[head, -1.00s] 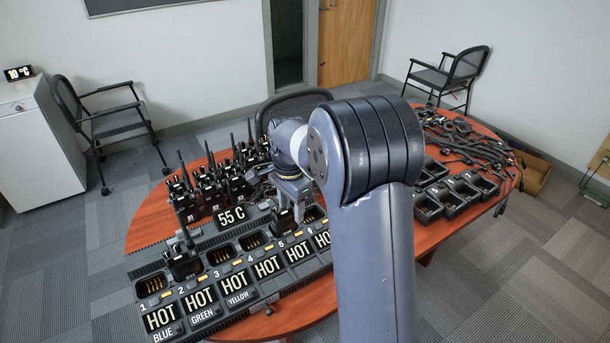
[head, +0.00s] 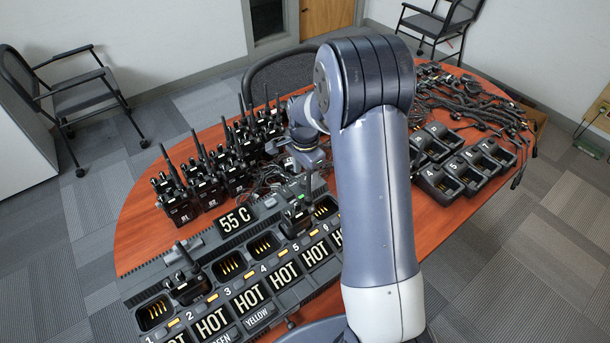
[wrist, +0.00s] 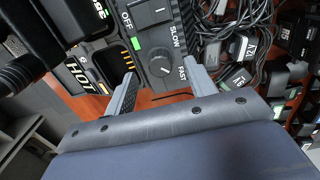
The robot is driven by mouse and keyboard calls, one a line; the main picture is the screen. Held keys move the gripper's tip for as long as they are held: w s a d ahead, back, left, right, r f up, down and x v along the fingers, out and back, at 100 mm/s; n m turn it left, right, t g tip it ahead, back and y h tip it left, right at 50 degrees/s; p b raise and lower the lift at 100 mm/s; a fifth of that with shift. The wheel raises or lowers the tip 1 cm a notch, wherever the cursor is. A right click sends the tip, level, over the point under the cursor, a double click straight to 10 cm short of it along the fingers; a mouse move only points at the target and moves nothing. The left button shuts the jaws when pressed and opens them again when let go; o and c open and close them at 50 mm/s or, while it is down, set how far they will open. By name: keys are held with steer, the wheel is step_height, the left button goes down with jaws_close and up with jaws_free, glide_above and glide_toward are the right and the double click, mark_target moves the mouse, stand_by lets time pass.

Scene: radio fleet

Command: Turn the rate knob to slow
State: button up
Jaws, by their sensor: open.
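The rate knob (wrist: 160,70) is a round dark grey dial on the charger's control panel in the wrist view. SLOW is printed above it and FAST below right; its pale mark seems to point toward the FAST side. My gripper (wrist: 162,77) is open, with one finger left of the knob and one right. I cannot tell whether either finger touches it. In the head view the knob is hidden behind my arm. The charger bank (head: 192,262) shows there with HOT displays and a 55 C readout.
A rocker switch (wrist: 150,12) marked OFF and a green light sit near the knob. Upright radios (head: 205,175) stand behind the charger on the red-brown table (head: 140,232). Single chargers (head: 440,180) and tangled cables (head: 470,105) fill the table's right side.

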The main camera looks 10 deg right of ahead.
steer(key=shift+f, duration=1.1)
steer(key=c, duration=1)
